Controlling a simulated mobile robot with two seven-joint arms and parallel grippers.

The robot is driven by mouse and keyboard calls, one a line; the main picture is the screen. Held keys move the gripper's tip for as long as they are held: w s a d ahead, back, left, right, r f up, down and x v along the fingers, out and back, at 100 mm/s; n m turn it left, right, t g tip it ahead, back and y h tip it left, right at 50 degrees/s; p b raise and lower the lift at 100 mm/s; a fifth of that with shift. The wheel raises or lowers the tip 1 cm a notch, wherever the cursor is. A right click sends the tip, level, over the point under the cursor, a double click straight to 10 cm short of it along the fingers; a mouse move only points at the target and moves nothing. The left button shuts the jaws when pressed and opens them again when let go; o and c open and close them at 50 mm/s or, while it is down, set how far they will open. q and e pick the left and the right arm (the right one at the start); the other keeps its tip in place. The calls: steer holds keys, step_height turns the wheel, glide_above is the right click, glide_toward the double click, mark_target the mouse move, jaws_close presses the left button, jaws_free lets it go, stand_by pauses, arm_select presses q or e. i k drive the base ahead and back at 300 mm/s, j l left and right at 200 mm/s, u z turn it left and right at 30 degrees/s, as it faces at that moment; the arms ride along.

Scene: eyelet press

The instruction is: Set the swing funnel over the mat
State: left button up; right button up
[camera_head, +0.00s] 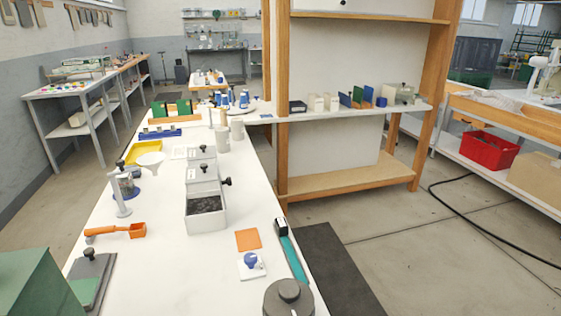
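The white swing funnel (151,161) is on the left part of the white table, wide mouth up, just beyond a pale upright post (122,202). Whether an arm joins funnel and post is too small to tell. A flat orange square (248,239), possibly the mat, lies right of centre, well away from the funnel. A round blue piece (134,194) lies by the post, partly hidden by it and a small dark-topped jar; I cannot tell which is the mat. Neither of my grippers is in view.
A white bin of dark pieces (206,211) stands mid-table. An orange scoop (122,231) lies left, a blue-knobbed stamp (251,264) and teal-handled tool (291,251) right. A dark round lidded pot (288,299) stands in front. The table's front middle is clear.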

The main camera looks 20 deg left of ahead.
mark_target(152, 160)
steer(key=i+l, duration=0.55)
steer(key=l, duration=0.2)
steer(key=i+l+u, duration=0.1)
steer(key=u, duration=1.75)
steer(key=l, duration=0.3)
